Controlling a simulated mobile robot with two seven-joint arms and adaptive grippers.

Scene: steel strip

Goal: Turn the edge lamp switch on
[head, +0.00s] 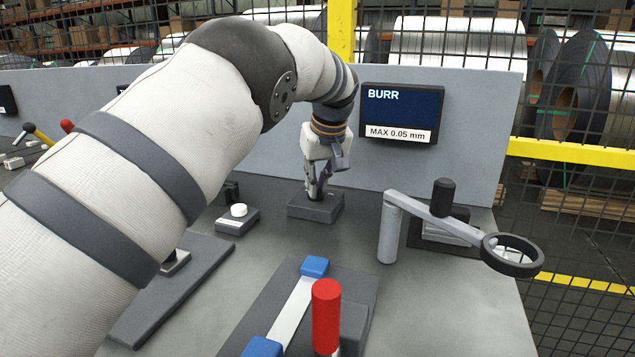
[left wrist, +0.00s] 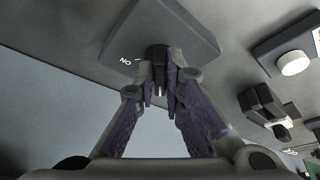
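The edge lamp switch is a small dark grey block (head: 318,207) standing on the bench below the screen. In the left wrist view its block (left wrist: 165,30) carries a white label that reads "NO" in the picture, an upside-down ON. A short dark lever (left wrist: 157,58) sticks out of it. My left gripper (head: 317,192) points down at the block from above. In the left wrist view its fingertips (left wrist: 160,85) are drawn close together with the lever between them, and seem to touch it. The fingers partly hide the lever. My right gripper is out of view.
A ring magnifier (head: 511,254) on a grey post stands to the right. A box with a white button (head: 238,211) is left of the switch. A red handle (head: 326,315) stands upright in front by a strip fixture. A BURR screen (head: 400,112) hangs on the panel behind.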

